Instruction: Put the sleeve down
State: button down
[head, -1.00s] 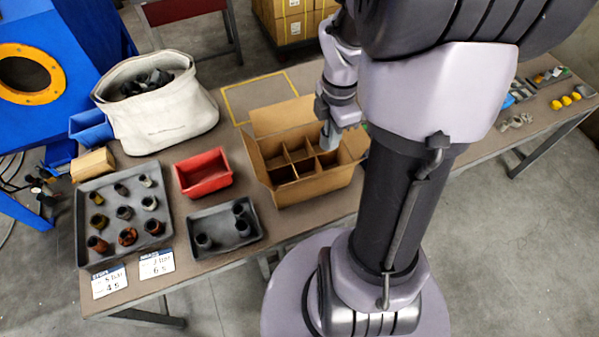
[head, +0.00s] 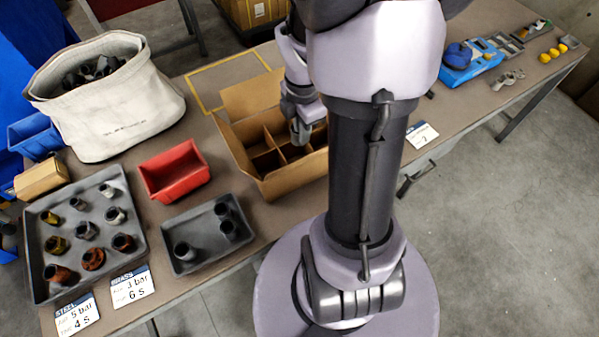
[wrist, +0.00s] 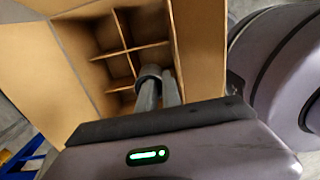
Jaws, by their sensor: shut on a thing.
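My gripper (wrist: 160,90) is shut on a small dark grey sleeve (wrist: 150,72), which shows at the fingertips in the wrist view. In the head view my gripper (head: 300,132) is at the open cardboard box (head: 283,184), over its right part; the sleeve cannot be made out clearly there. The box has crossed dividers (wrist: 128,49) forming several compartments, and those I can see look empty. In the wrist view the sleeve is beside the dividers; I cannot tell whether it touches the box floor. The fingers hide part of the compartments.
Left of the box are a red bin (head: 174,172), a grey tray with a few dark sleeves (head: 208,262), a larger tray with several sleeves (head: 40,270) and a canvas bag (head: 125,120). Box flaps (wrist: 75,60) stand open around the compartments. A blue tool (head: 470,58) lies far right.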

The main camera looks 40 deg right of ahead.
notch_tip(320, 180, down, 11)
jog(key=b, duration=0.5)
jog(key=shift+r, duration=0.1)
jog(key=c, duration=1.5)
grip_release()
jog(key=shift+r, duration=0.15)
notch_tip(320, 180, up, 13)
jog(key=p, duration=0.6)
jog(key=a+r+m+t, duration=0.3)
jog(key=a+r+m, duration=0.65)
jog(key=a, duration=0.25)
jog(key=s+a+r+m+t, duration=0.1)
jog(key=a+r+m, duration=0.1)
jog(key=a+m, duration=0.1)
jog(key=s+a+r+m+t+y, duration=0.1)
jog(key=s+a+r+m, duration=0.1)
jog(key=a+m, duration=0.1)
jog(key=s+a+r+m+y, duration=0.1)
jog(key=s+a+r+m, duration=0.1)
jog(key=a+m, duration=0.2)
jog(key=shift+s+a+r+t, duration=0.1)
jog(key=shift+s+a+t, duration=0.1)
jog(key=shift+a, duration=0.25)
jog(key=shift+s+a+r+t, duration=0.1)
jog(key=shift+a+t, duration=0.1)
jog(key=shift+a, duration=0.2)
